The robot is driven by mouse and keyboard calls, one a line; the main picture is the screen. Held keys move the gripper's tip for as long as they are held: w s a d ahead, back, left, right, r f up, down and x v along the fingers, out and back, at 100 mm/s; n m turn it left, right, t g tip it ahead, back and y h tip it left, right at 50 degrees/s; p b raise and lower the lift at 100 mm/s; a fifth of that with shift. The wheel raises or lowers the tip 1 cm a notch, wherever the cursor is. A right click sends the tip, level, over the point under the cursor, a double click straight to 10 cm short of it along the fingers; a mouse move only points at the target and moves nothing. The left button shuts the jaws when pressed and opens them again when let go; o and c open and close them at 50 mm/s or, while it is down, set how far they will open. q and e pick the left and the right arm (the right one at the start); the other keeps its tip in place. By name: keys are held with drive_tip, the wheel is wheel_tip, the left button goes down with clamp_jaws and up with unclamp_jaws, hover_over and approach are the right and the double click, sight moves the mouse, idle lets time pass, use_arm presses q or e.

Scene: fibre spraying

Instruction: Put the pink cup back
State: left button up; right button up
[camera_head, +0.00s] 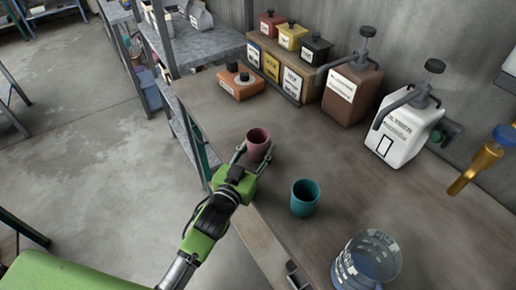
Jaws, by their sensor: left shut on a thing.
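The pink cup (258,142) is upright at the left part of the brown worktable (400,215). My left gripper (254,152) is shut on the pink cup, with its fingers on either side of it. I cannot tell whether the cup's base touches the table. My left arm is green and black and reaches in from the lower left. My right gripper is not in view.
A teal cup (304,198) and a clear container (366,262) stand on the right. Behind are a brown dispenser (351,92), a white dispenser (405,125), a wooden box (282,72) with small canisters, and an orange box (239,82).

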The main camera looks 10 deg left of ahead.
use_arm(q)
drive_tip(key=o, duration=1.1)
drive_tip(key=shift+f, duration=0.15)
drive_tip(key=b+v, duration=0.1)
drive_tip(key=v, duration=1.1)
drive_tip(key=shift+s, duration=0.1)
